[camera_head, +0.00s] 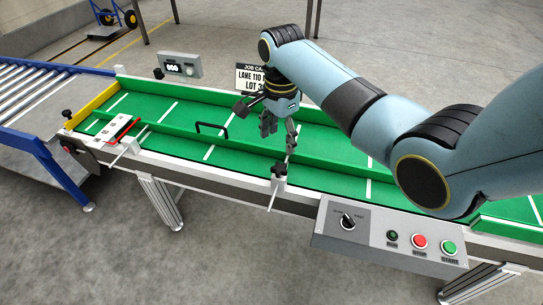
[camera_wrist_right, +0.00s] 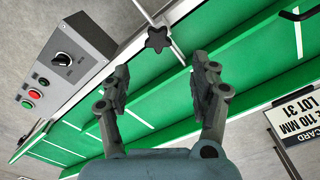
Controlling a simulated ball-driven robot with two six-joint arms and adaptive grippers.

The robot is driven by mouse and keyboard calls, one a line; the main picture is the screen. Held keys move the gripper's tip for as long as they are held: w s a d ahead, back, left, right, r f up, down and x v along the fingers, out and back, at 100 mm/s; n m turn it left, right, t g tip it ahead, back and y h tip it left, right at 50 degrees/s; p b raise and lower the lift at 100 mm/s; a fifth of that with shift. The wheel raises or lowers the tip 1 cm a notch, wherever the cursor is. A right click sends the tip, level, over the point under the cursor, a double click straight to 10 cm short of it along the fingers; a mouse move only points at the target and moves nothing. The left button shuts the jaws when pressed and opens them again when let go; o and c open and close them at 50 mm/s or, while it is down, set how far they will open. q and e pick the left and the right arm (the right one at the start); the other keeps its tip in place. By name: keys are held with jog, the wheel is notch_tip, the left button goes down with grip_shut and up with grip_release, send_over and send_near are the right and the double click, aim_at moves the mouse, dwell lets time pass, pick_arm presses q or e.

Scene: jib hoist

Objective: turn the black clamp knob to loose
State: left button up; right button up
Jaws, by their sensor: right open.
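A black clamp knob (camera_head: 279,169) sits on top of a light clamp block on the conveyor's near side rail. In the right wrist view the knob (camera_wrist_right: 158,39) is star-shaped, with a thin metal rod running past it. My right gripper (camera_head: 278,138) points down over the green belt, behind and above the knob and apart from it. In the right wrist view my right gripper (camera_wrist_right: 160,82) has its fingers spread with nothing between them, and the knob shows beyond the fingertips. My left gripper is not in view.
A control box (camera_head: 380,238) with a selector switch and several buttons hangs at the near rail, right of the knob. A job card (camera_head: 250,78) stands behind the gripper. A black handle (camera_head: 212,127) rises from the green guide rail. Another black knob (camera_head: 67,113) is at the left end.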

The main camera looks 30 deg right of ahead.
aim_at(279, 168)
jog(key=f+b, duration=0.1)
jog(key=f, duration=0.2)
jog(key=f+b, duration=0.1)
jog(key=f, duration=0.3)
jog(key=shift+s, duration=0.2)
jog(key=shift+f+b, duration=0.7)
jog(key=shift+f, duration=0.8)
jog(key=c, duration=0.4)
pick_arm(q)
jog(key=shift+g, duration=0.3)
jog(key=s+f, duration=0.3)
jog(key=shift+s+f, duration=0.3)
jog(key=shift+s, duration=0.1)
pick_arm(e)
jog(key=c, duration=0.7)
